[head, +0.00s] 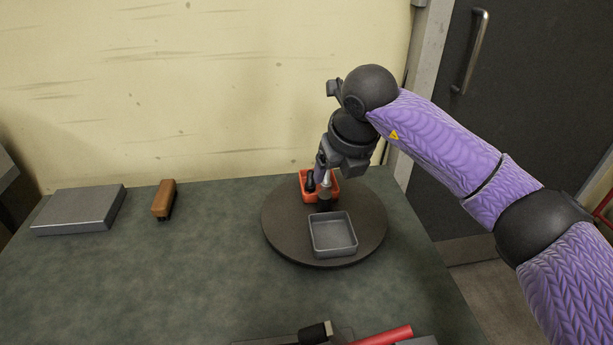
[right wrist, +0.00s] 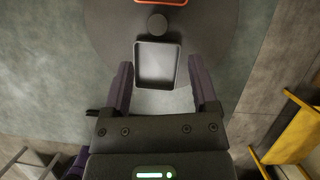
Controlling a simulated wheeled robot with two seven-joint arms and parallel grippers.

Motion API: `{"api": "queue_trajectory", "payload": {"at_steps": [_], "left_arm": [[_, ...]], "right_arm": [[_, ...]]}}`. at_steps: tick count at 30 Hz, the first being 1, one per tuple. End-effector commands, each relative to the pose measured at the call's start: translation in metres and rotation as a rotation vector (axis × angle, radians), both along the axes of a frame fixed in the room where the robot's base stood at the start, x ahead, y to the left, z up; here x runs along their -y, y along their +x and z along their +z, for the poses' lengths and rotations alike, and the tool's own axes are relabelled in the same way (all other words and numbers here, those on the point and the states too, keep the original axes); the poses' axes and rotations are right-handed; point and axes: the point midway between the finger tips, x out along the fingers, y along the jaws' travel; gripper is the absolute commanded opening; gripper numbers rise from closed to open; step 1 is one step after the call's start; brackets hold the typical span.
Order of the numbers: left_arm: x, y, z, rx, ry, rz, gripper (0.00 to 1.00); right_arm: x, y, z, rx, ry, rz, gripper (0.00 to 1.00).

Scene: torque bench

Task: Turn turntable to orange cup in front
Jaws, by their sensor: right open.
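The round dark turntable (head: 285,225) lies on the bench. The orange cup (head: 334,188), a square open bin, is on its far side, partly hidden by my right gripper. A grey square cup (head: 334,248) is on its near side. A dark knob (right wrist: 157,24) stands at the middle. My right gripper (head: 322,176) points down above the far part of the turntable, near the orange cup. In the right wrist view its fingers (right wrist: 160,80) are apart, with the grey cup seen between them. I cannot tell whether it touches anything. My left gripper is not in view.
A grey flat block (head: 78,210) and a brown-handled brush-like item (head: 164,199) lie on the left of the bench. A red bar (head: 385,335) and a dark tool (head: 315,333) lie at the front edge. A wall stands behind.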

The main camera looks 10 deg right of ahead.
Motion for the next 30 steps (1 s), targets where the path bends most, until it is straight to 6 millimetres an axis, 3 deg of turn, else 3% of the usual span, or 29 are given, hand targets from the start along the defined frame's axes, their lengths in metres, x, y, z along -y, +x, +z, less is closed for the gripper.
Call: {"api": "queue_trajectory", "payload": {"at_steps": [2, 9, 13, 24, 26, 30], "left_arm": [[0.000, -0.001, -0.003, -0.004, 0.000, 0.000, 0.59], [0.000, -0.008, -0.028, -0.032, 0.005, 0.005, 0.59], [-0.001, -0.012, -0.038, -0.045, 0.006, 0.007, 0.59], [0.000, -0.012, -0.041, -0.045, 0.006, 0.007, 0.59], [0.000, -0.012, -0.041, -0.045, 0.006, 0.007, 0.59], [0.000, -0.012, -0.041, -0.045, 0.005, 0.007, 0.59]], "right_arm": [[-0.004, 0.002, -0.006, 0.000, 0.000, 0.008, 0.76], [-0.008, 0.022, -0.061, -0.004, 0.001, 0.006, 0.76], [-0.010, 0.031, -0.084, -0.003, 0.001, 0.006, 0.76], [-0.010, 0.037, -0.091, 0.001, 0.002, 0.007, 0.76], [-0.010, 0.037, -0.091, 0.002, 0.002, 0.007, 0.67], [-0.010, 0.037, -0.091, 0.001, 0.002, 0.007, 0.37]]}}
